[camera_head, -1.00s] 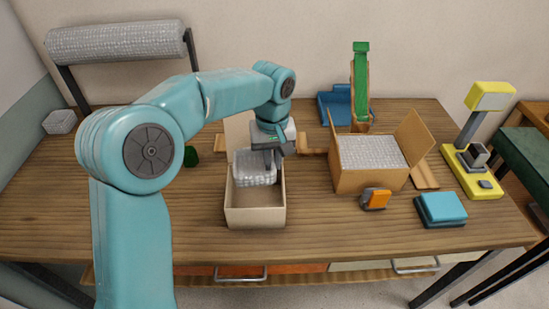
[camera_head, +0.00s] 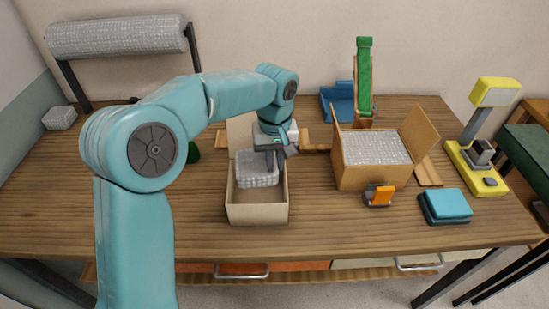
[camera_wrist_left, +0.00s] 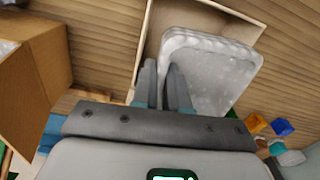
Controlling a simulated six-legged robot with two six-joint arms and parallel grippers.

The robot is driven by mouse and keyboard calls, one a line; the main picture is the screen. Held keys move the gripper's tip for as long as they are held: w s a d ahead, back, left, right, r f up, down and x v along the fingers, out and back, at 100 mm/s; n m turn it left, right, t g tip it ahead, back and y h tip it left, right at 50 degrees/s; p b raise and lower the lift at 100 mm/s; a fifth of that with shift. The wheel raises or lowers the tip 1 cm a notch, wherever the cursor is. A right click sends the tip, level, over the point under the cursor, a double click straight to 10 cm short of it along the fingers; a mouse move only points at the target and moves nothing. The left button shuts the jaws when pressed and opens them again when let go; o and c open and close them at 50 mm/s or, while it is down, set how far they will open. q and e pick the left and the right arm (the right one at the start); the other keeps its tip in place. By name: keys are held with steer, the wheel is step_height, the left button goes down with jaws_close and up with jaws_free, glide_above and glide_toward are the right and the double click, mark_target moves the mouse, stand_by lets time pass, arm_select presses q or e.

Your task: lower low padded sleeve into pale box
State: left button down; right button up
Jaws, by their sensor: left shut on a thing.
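The low padded sleeve (camera_head: 257,170) is a grey, bubble-textured block. My left gripper (camera_head: 274,160) is shut on its edge and holds it over the open pale box (camera_head: 257,213). In the head view the sleeve shows within the box's opening; its exact height above the floor cannot be told. In the left wrist view the fingers (camera_wrist_left: 165,85) grip the sleeve (camera_wrist_left: 205,72) at one side, and the pale box wall (camera_wrist_left: 225,12) shows around it. My right gripper is not in view.
A cardboard box (camera_head: 365,178) with grey bubble padding inside stands to the right. An orange tape dispenser (camera_head: 380,195), blue pads (camera_head: 446,206) and a yellow device (camera_head: 478,165) lie farther right. A bubble-wrap roll (camera_head: 118,36) is at the back left.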

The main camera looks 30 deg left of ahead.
arm_select(q)
steer(key=shift+f+b, duration=2.3)
steer(key=shift+f, duration=1.25)
steer(key=shift+f+b, duration=1.8)
steer(key=shift+f, duration=0.7)
steer(key=c, duration=1.1)
jaws_free()
step_height(320, 180, up, 16)
steer(key=p, duration=0.2)
steer(key=shift+r+p, duration=0.2)
steer(key=shift+p, duration=0.2)
